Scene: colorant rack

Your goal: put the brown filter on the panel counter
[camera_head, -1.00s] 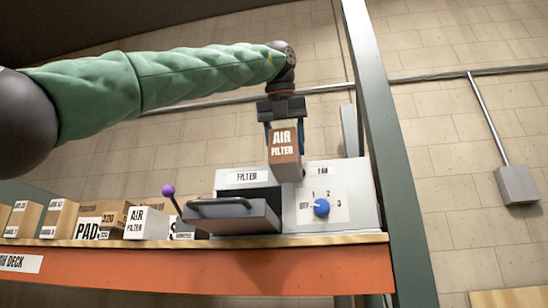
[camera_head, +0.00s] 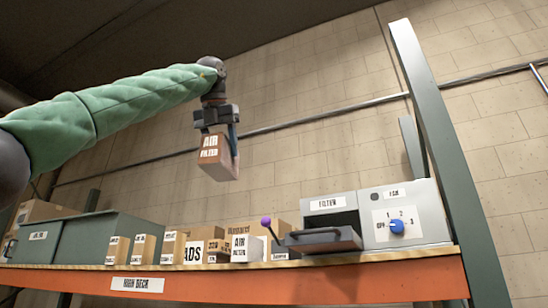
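The brown filter (camera_head: 216,160), a box lettered "AIR FILTER", hangs in the air, slightly tilted. My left gripper (camera_head: 222,138) is shut on it from above, with a finger showing at its right side. The grey panel (camera_head: 407,228) stands on the shelf at the right, with a "FAN" label and a blue knob (camera_head: 397,226). To its left is the "FILTER" housing (camera_head: 330,201) with a grey drawer (camera_head: 323,239) pulled out in front. The held filter is above and left of this housing, clear of it. My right gripper is not in view.
A purple-knobbed lever (camera_head: 267,223) rises beside the drawer. A green-grey post (camera_head: 440,150) bounds the right side.

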